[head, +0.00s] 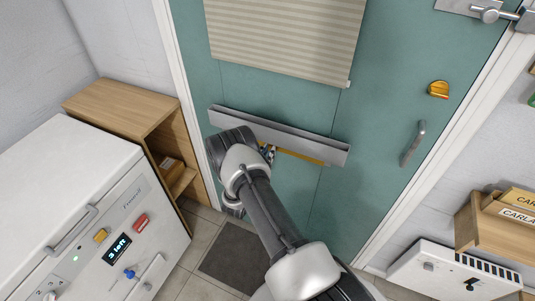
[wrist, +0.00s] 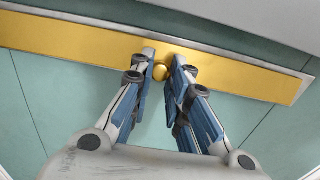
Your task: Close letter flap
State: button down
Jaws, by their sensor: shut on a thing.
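The letter flap is a long gold plate that crosses the top of the wrist view (wrist: 60,38), with a small round gold knob (wrist: 160,71) at its middle. My gripper (wrist: 161,66) is shut on the knob, one finger on each side of it. In the head view, a thin gold strip of the flap (head: 303,157) shows under a long grey housing (head: 300,140) on the teal door. My gripper there (head: 267,153) is mostly hidden behind my arm. How far the flap is tilted I cannot tell.
The teal door (head: 280,95) has a striped blind (head: 285,35), a grey handle (head: 413,143) and a yellow latch (head: 438,89). A white appliance (head: 70,180) and a wooden shelf (head: 125,98) stand at left. A wooden box unit (head: 480,240) is at right. A dark mat (head: 233,255) lies on the floor.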

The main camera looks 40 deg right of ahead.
jog(key=shift+f, duration=0.1)
jog(key=h+b, duration=0.1)
jog(key=b, duration=0.1)
jog(key=f+t+h+b, duration=0.1)
jog(key=b, duration=0.2)
jog(key=shift+w+d+h, duration=0.15)
jog(key=shift+d+h, duration=0.25)
jog(key=shift+t, duration=0.3)
jog(key=c, duration=1.5)
grip_release()
jog(key=shift+a, duration=0.1)
jog(key=v, duration=1.1)
jog(key=shift+a, duration=0.35)
